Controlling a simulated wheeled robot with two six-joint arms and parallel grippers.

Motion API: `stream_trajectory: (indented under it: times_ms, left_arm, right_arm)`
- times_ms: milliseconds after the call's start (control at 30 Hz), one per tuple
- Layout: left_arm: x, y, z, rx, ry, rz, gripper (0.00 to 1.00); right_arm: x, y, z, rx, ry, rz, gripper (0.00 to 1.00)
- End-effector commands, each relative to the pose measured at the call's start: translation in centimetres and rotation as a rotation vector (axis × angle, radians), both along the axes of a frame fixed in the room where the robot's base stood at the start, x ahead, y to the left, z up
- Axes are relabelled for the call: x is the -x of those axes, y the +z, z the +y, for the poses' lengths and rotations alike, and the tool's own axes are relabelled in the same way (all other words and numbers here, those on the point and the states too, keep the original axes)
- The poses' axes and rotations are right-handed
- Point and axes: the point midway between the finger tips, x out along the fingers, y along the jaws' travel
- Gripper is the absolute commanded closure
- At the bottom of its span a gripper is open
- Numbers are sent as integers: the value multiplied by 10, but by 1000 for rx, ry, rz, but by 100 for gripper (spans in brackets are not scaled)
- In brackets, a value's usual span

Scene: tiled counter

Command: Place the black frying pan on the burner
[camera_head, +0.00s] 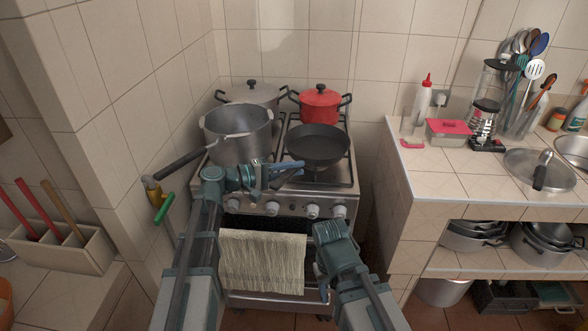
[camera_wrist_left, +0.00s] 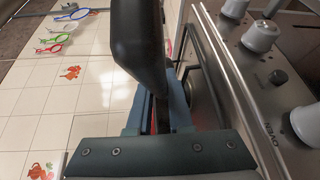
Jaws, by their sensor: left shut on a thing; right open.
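The black frying pan (camera_head: 318,143) is over the front right burner of the stove (camera_head: 340,183), roughly level. I cannot tell whether its base touches the grate. My left gripper (camera_head: 283,171) is in front of the stove, shut on the pan's handle. In the left wrist view the black handle (camera_wrist_left: 138,45) runs down between the fingers (camera_wrist_left: 160,105). My right gripper (camera_head: 326,291) is low in front of the oven door, open and empty, apart from the pan.
A grey saucepan (camera_head: 238,147) stands on the front left burner, its handle pointing left. A lidded silver pot (camera_head: 252,93) and a red pot (camera_head: 320,104) stand behind. A towel (camera_head: 262,262) hangs on the oven. A tiled counter (camera_head: 425,180) lies right.

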Motion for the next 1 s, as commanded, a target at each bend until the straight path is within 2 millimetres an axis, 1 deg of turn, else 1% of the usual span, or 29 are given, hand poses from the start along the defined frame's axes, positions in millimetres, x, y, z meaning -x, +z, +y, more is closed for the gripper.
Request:
stream_trajectory:
  times_ms: [33, 467, 1000]
  left_arm:
    - [0, -3, 0, 2, 0, -1, 100]
    - [0, -2, 0, 2, 0, -1, 100]
    - [0, -12, 0, 2, 0, -1, 100]
  right_arm:
    - [0, -3, 0, 0, 0, 0, 50]
    - [0, -3, 0, 0, 0, 0, 50]
    - [0, -13, 0, 0, 0, 0, 50]
